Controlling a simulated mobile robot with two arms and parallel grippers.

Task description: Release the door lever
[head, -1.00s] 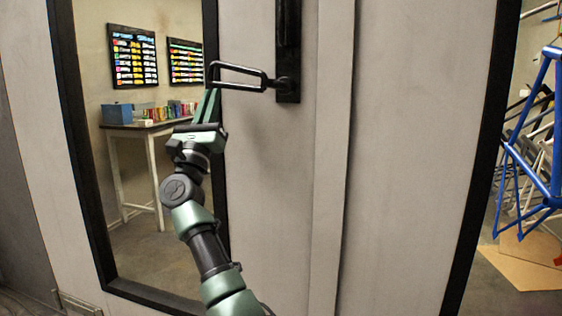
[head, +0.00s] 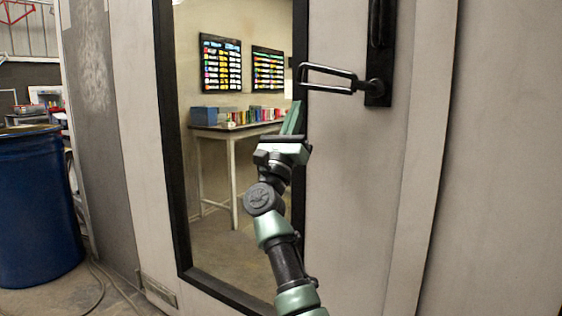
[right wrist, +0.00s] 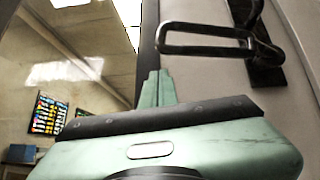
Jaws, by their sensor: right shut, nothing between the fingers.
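The door lever (head: 328,69) is a black elongated loop handle on the pale door (head: 345,190). It lies about level, pointing left from its pivot on a dark vertical plate (head: 379,90). My right gripper (head: 297,104) points up with its green fingers shut and empty. Its fingertips are just below the lever's free left end, with a small gap in the picture. In the right wrist view the lever (right wrist: 205,50) is above and to the right of the fingers (right wrist: 155,85), apart from them. My left gripper is not in view.
The door has a black-framed window (head: 172,150); through it show a table (head: 240,131) with small boxes and two colourful wall boards. A blue drum (head: 38,210) stands at the left, with a hose or cable on the floor nearby. The door surface right of the lever is bare.

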